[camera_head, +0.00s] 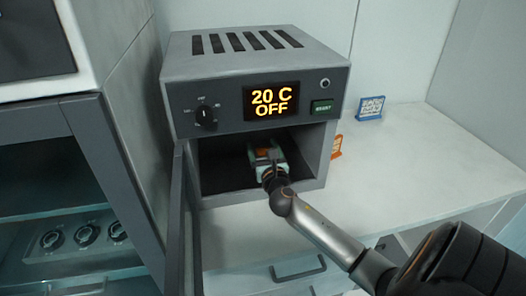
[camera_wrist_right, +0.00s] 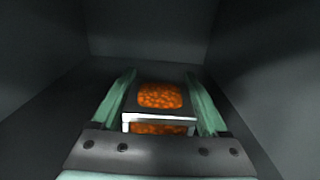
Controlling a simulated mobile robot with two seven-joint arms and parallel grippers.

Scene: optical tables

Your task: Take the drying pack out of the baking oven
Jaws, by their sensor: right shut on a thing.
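The baking oven (camera_head: 255,90) stands on the white bench, its display reading 20 C OFF. Its door (camera_head: 177,220) is swung open to the left. The drying pack (camera_wrist_right: 159,97), with orange beads showing in its top and front windows, is inside the dark chamber. In the head view the pack (camera_head: 264,154) is a small orange patch, mostly hidden by the gripper. My right gripper (camera_wrist_right: 160,108) reaches into the oven, its green fingers shut on the pack's two sides. The right gripper also shows in the head view (camera_head: 266,157). My left gripper is not in view.
The oven's side walls stand close around my right gripper. An orange sign (camera_head: 337,147) and a blue sign (camera_head: 370,108) stand right of the oven. A glass-fronted cabinet (camera_head: 80,200) is at left. The bench top (camera_head: 420,150) at right is clear.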

